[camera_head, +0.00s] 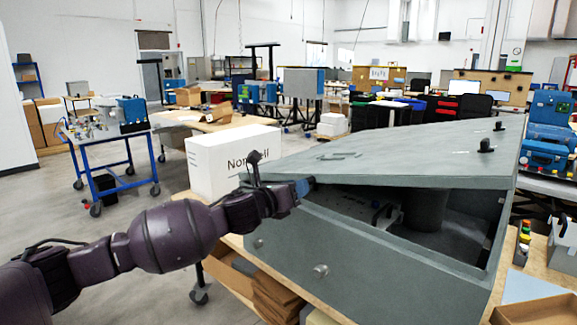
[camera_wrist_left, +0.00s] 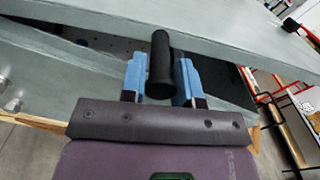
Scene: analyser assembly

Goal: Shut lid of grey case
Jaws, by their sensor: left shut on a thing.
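The grey case (camera_head: 365,265) stands on a wooden table at the right of the head view. Its grey lid (camera_head: 400,150) is partly open and tilted, with a wedge-shaped gap showing the dark interior and a round part inside. My left gripper (camera_head: 306,186) is at the lid's near left edge. In the left wrist view its blue fingers (camera_wrist_left: 160,78) are shut around a black cylindrical handle (camera_wrist_left: 160,52) beside the lid edge (camera_wrist_left: 225,35). The head view hides this handle behind the gripper. My right gripper is in neither view.
A white box (camera_head: 220,165) stands on the table just behind my left arm. Two black knobs (camera_head: 486,146) stick up from the lid's right side. Blue cases (camera_head: 548,140) stand at the far right. Open floor lies at the left.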

